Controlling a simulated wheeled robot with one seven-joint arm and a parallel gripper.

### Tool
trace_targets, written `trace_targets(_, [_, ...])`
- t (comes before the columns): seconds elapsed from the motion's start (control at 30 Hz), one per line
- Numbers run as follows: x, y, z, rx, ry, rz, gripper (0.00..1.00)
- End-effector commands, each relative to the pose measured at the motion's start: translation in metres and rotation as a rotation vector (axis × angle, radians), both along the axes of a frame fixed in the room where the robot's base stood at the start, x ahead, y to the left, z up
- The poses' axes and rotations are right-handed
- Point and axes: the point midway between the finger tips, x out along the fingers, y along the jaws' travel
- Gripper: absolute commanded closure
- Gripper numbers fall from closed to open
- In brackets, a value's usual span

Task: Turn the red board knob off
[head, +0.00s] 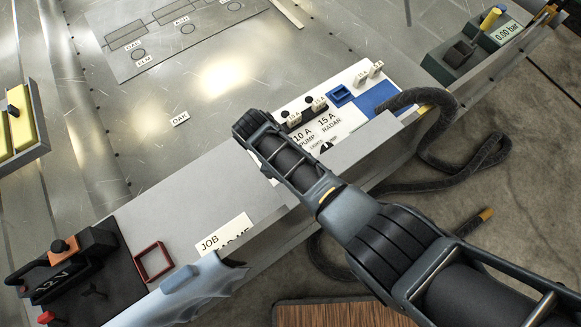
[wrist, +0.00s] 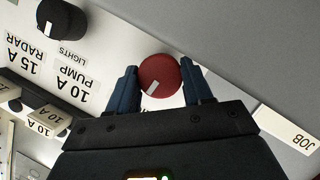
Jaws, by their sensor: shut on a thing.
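The red board knob (wrist: 158,72) is round, with a white pointer mark aimed to the lower left in the wrist view. My gripper (wrist: 160,73) has one finger on each side of it and is shut on it. The knob sits on the white board, which shows in the wrist view (wrist: 112,30) and the head view (head: 352,112). In the head view my arm hides the knob and my fingertips. Any label under the knob is mostly covered by my gripper.
A black knob (wrist: 62,19) marked LIGHTS stands beside the red knob. A JOB card (head: 224,236) lies on the ledge; bare grey ledge lies between.

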Motion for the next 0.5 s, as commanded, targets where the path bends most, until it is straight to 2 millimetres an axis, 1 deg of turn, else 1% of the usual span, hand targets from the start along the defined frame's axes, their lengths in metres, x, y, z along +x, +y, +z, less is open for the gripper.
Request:
trace_targets(0.2, [-0.0003,0.0003,0.0010,0.001,-0.001,0.086,0.80])
trace_targets(0.5, [-0.0003,0.0006,0.0000,0.002,-0.001,0.125,0.80])
